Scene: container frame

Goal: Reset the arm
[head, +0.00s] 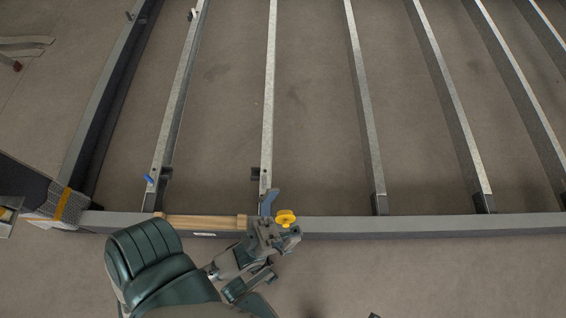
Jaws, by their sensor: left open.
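My left arm comes in from the bottom left, with a dark green padded cover on it. My left gripper (276,232) is open at the front beam (420,226) of the metal container frame, low in the middle of the head view. A yellow round piece (285,217) shows right at the gripper's tip, over the beam. I cannot tell whether the gripper touches it. A blue piece (268,203) stands just beyond the gripper, near the foot of a crossbar (269,100). My right gripper does not show.
Several parallel crossbars run away from the front beam, with bare brown floor between them. A wooden strip (200,221) lies along the beam left of the gripper. Another blue piece (149,180) sits on the left crossbar. Floor at the lower right is mostly clear.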

